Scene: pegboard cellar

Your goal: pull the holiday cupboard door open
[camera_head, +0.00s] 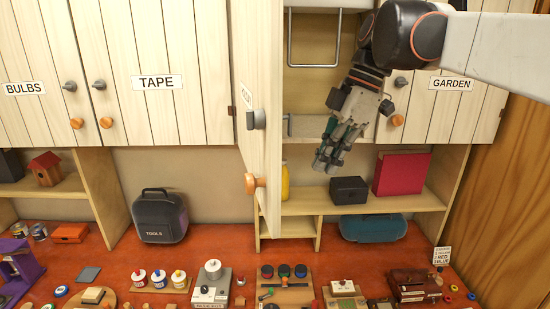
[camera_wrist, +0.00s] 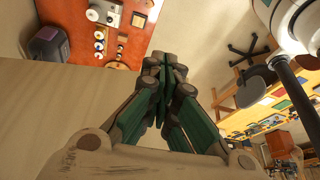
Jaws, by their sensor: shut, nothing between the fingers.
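A pale plank cupboard door (camera_head: 262,70) between TAPE and GARDEN stands swung outward, seen at a steep angle. Its label (camera_head: 248,97) is too foreshortened to read, so I cannot confirm that it says holiday. It carries a grey fitting and an orange knob (camera_head: 254,183) on its outer face. My gripper (camera_head: 325,165) is right of this door, on its inner side, in front of the cupboard opening, apart from the knob. Its fingers, also in the wrist view (camera_wrist: 166,62), are shut and empty, pointing down. A pale surface (camera_wrist: 60,110), probably the door's inner face, fills the wrist view's left.
The GARDEN door (camera_head: 455,100) is closed at right, the TAPE door (camera_head: 160,110) closed at left. Below, a shelf holds a black box (camera_head: 348,190) and a red box (camera_head: 401,173). The red bench (camera_head: 210,258) carries a tool bag (camera_head: 160,217) and several small items.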

